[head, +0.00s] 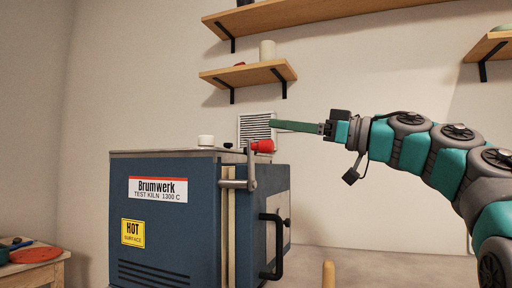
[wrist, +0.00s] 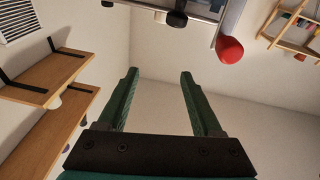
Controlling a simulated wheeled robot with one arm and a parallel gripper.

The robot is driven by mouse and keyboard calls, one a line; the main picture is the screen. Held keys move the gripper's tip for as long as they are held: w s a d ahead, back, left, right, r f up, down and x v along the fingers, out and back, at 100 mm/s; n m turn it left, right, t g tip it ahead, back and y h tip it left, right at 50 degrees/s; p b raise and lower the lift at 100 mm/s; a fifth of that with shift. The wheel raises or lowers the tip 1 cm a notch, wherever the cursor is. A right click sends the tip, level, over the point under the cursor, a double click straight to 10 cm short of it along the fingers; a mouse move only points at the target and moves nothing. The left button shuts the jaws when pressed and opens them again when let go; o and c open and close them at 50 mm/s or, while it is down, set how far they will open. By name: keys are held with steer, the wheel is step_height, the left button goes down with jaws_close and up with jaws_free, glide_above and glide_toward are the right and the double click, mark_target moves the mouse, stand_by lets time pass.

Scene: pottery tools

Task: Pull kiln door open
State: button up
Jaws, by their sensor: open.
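The blue kiln (head: 165,225) stands at the left in the head view, with "Brumwerk" and "HOT" labels. Its door, on the right side, carries a black bar handle (head: 278,246). A grey latch lever with a red knob (head: 262,146) sits at the kiln's upper front corner; the knob also shows at the upper right of the wrist view (wrist: 230,50). My gripper (head: 272,124) points left, appearing just above the red knob and apart from it. In the wrist view my gripper's green fingers (wrist: 160,72) are spread with nothing between them.
Wooden wall shelves (head: 248,75) hang behind the kiln. A wall vent (head: 257,127) is behind my fingertips. A wooden table (head: 38,272) with a red disc stands at lower left. A white cup-like object (head: 206,140) sits on the kiln top.

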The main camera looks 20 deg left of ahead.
steer(key=a+f, duration=0.1)
steer(key=a, duration=0.1)
steer(key=a+f+g+h, duration=0.1)
steer(key=a+f, duration=0.1)
steer(key=a+f+h, duration=0.1)
steer(key=a+f, duration=0.1)
steer(key=a, duration=0.1)
steer(key=shift+w+g, duration=0.1)
steer(key=shift+g, duration=0.2)
steer(key=shift+a+r, duration=0.15)
steer(key=shift+a, duration=0.6)
jaws_close()
stand_by(0.8)
